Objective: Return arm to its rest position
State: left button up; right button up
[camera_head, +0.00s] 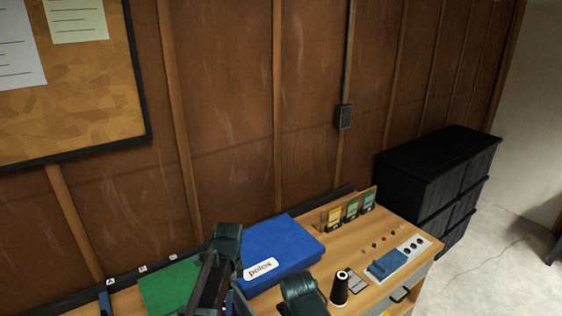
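My two dark arms rise from the bottom edge of the head view. One reaches up in front of the green panel and the blue box, left of centre. Only a rounded dark link of the other shows, lower and to the right, in front of the desk. I can make out no gripper fingertips on either arm, so whether they are open or shut is hidden.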

pick_arm(q)
jog(key=f+b, duration=0.6)
jog(key=f, duration=0.1)
jog(key=shift+s+a, duration=0.3)
jog(key=shift+a, duration=0.05)
pick_arm(e)
notch_tip(320, 180, down, 7)
pick_arm(q)
notch_tip(320, 180, up, 8)
jog(key=p, duration=0.8)
pick_arm(e)
notch_tip(320, 180, up, 8)
pick_arm(q)
jog(key=shift+s, duration=0.15)
